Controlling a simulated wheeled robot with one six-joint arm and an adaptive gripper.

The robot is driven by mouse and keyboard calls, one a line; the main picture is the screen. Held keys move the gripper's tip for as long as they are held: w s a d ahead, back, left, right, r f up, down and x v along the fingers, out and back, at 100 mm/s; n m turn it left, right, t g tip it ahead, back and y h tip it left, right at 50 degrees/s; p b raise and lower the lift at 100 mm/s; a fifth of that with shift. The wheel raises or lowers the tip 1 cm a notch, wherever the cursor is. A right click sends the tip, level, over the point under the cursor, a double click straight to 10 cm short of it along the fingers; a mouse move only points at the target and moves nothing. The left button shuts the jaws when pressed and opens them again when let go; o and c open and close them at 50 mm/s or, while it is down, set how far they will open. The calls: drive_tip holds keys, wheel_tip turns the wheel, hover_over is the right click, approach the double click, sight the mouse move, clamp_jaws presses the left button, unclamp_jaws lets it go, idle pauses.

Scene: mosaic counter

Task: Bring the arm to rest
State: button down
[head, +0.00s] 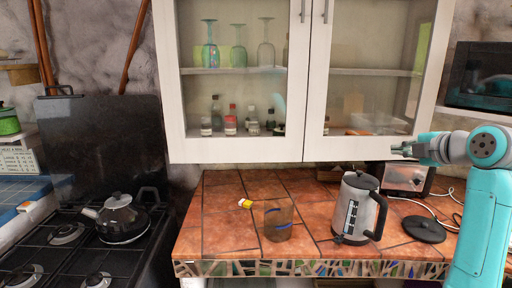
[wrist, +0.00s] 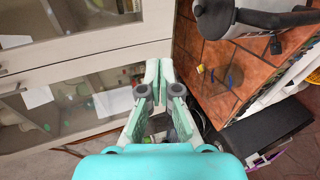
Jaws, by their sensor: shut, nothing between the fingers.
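My arm is raised at the right of the head view. My gripper (head: 402,149) points left at the height of the wall cabinet's lower edge, above the counter. In the wrist view my gripper (wrist: 159,66) shows its two fingers together, with nothing between them. It touches nothing that I can see.
The tiled counter (head: 215,225) holds a brown glass (head: 278,222), a kettle (head: 358,210), a black disc (head: 425,229), a toaster (head: 405,178) and a small yellow-and-white item (head: 245,203). The glass-door cabinet (head: 240,152) hangs above. A stove (head: 75,250) with a teapot (head: 121,219) stands left.

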drive_tip(key=s+a+f+m+h, duration=0.1)
drive_tip(key=s+a+f+m, duration=0.15)
drive_tip(key=f, duration=0.85)
drive_tip(key=s+a+f+m, duration=0.2)
drive_tip(key=f+m, duration=0.2)
drive_tip(key=f, duration=0.7)
drive_tip(key=s+a+f+m+h, duration=0.1)
drive_tip(key=s+a+f+m, duration=0.2)
drive_tip(key=f, duration=0.7)
drive_tip(key=s+a+f+m, duration=0.3)
drive_tip(key=s+f, duration=0.6)
drive_tip(key=s+a+f+m, duration=0.1)
drive_tip(key=s+a+f, duration=0.15)
drive_tip(key=s, duration=0.45)
drive_tip(key=s+a+f+m+h, duration=0.1)
drive_tip(key=s+f+m, duration=0.15)
drive_tip(key=s, duration=0.45)
drive_tip(key=s+a+f+m, duration=0.1)
drive_tip(key=s+a+f, duration=0.15)
drive_tip(key=s, duration=0.45)
drive_tip(key=s+a+r+m, duration=0.1)
drive_tip(key=s+r, duration=0.2)
drive_tip(key=s, duration=0.7)
drive_tip(key=s+r+m+t, duration=0.1)
drive_tip(key=s+r, duration=0.3)
drive_tip(key=s, duration=0.7)
drive_tip(key=shift+s+a+r+m, duration=0.15)
drive_tip(key=shift+a+r+m, duration=0.2)
drive_tip(key=shift+m, duration=0.25)
